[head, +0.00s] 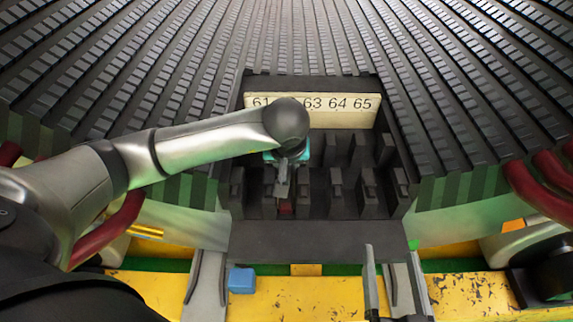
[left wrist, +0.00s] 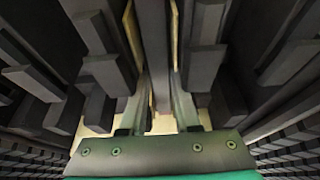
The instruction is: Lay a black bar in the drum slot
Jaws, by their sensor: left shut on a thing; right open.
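The dark ribbed drum (head: 130,60) fills the back of the head view, with long slots running away from me. In its front recess, below a cream plate numbered 61 to 65 (head: 345,108), stand several black blocks (head: 337,195). My left gripper (head: 284,185) reaches down among them and hides part of the plate. In the left wrist view its fingers (left wrist: 158,108) are shut on a black bar (left wrist: 156,45), between rows of dark blocks. The bar's seating is hidden. My right gripper (head: 394,280) is open and empty at the lower right, in front of the recess.
A dark ledge (head: 300,241) fronts the recess. A yellow beam (head: 470,294) crosses below, with a small blue block (head: 242,280) near it. Red curved tubes (head: 110,232) flank both sides. Dark blocks stand close on both sides of the left fingers.

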